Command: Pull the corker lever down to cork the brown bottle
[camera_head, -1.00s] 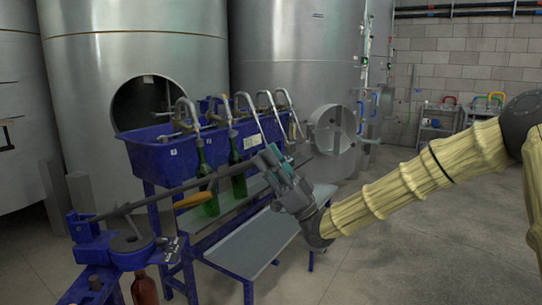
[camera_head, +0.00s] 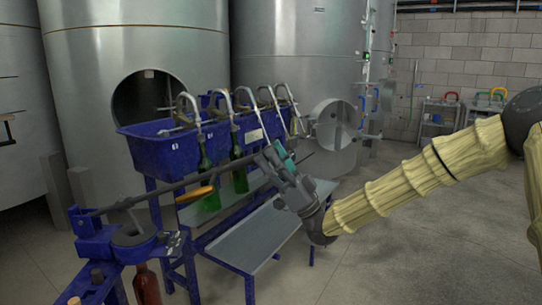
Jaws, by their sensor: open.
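The blue corker (camera_head: 112,240) stands at the lower left. A long dark lever (camera_head: 150,193) runs from it up and to the right, towards my gripper. An orange-brown handle (camera_head: 193,197) shows just below the lever. The brown bottle (camera_head: 147,286) stands upright under the corker head; its lower part is cut off by the picture edge. My gripper (camera_head: 267,155) is open, with its fingers pointing up and left, near the far part of the lever. I cannot tell whether the lever passes between the fingers or behind them.
A blue filler trough (camera_head: 165,155) with several curved spouts stands behind, with green bottles (camera_head: 239,178) hanging under it. A grey shelf (camera_head: 250,238) lies below my gripper. The floor at the right is clear.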

